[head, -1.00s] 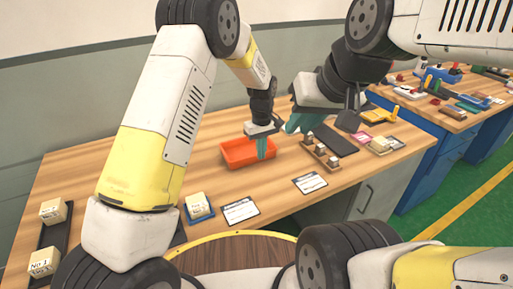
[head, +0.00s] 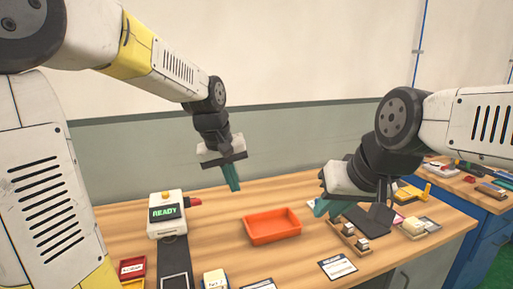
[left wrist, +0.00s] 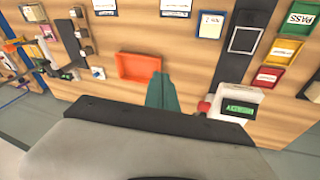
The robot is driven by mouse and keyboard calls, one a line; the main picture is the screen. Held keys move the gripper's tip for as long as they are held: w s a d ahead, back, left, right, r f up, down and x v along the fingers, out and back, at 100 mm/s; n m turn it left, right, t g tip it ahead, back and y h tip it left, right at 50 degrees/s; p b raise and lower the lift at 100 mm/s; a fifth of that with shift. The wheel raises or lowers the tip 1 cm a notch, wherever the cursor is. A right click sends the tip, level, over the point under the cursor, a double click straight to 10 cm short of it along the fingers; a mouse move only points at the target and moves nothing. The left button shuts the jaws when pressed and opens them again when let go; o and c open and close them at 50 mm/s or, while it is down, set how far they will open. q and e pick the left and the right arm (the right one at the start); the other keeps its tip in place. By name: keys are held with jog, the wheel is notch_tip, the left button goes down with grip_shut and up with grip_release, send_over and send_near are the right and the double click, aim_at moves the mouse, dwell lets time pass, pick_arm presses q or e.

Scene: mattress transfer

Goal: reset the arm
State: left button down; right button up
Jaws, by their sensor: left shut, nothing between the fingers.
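My left gripper (head: 233,184) hangs above the table's back edge, up and left of the orange tray (head: 271,226), with its teal fingers shut and nothing between them. In the left wrist view its fingers (left wrist: 163,90) point down beside the same orange tray (left wrist: 138,67), apart from it. My right gripper (head: 320,207) is to the right of the tray, above the table near a small wooden rack with blocks; from this angle I cannot tell whether its fingers are apart. The tray looks empty.
A white device reading READY (head: 166,213) stands left of the tray, with a dark strip (head: 173,255) before it. A wooden rack (head: 352,237), a dark pad (head: 372,217) and a cream block (head: 414,227) are at right. White label cards (head: 338,266) lie in front.

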pick_arm(q)
jog(key=s+a+r+m+t, duration=0.1)
jog(key=s+a, duration=0.3)
jog(key=s, duration=0.4)
jog(key=s+a+r+m+t, duration=0.1)
jog(key=s+a, duration=0.3)
jog(key=s, duration=0.4)
jog(key=shift+a+r+t, duration=0.15)
jog(key=shift+r+t, duration=0.45)
jog(key=shift+t, duration=0.1)
